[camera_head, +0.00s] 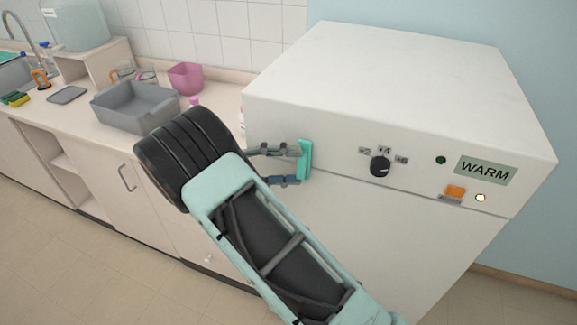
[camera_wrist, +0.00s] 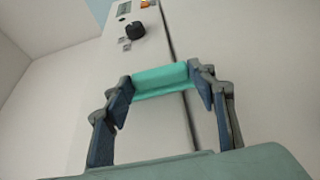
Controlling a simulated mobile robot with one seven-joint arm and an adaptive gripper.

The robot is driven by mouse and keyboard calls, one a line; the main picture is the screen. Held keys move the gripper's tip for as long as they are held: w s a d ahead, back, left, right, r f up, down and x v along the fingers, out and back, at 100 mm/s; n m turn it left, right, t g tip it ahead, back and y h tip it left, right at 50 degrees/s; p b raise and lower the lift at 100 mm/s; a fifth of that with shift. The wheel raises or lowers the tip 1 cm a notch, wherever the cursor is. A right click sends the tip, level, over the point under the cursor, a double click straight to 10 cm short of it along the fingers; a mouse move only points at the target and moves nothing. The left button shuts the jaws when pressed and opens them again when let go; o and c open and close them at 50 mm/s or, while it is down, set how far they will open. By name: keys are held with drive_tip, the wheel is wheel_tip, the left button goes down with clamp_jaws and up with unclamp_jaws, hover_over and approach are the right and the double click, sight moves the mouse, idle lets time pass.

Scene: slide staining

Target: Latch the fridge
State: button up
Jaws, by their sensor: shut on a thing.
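The fridge (camera_head: 400,80) is a white box at the right in the head view, with a control strip across the top of its front. A teal latch handle (camera_head: 305,160) sits at the left end of that strip, over the seam above the door (camera_head: 375,235). The door looks closed. My gripper (camera_head: 296,164) reaches in from the left and is shut on the latch handle. In the wrist view, the teal latch handle (camera_wrist: 160,78) lies between the two fingers of my gripper (camera_wrist: 160,88). My arm hides part of the door's lower left.
A black knob (camera_head: 380,166) and an orange switch (camera_head: 455,191) are on the front, beside a label reading WARM (camera_head: 485,170). A counter (camera_head: 75,115) at the left holds a grey tub (camera_head: 130,115) and a pink container (camera_head: 186,78). The floor before the counter is clear.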

idle(0.4)
drive_tip(key=o, duration=1.2)
drive_tip(key=shift+c, duration=0.2)
drive_tip(key=shift+a, duration=0.1)
drive_tip(key=a, duration=0.7)
drive_tip(key=shift+s, duration=0.15)
drive_tip(key=shift+a, duration=0.1)
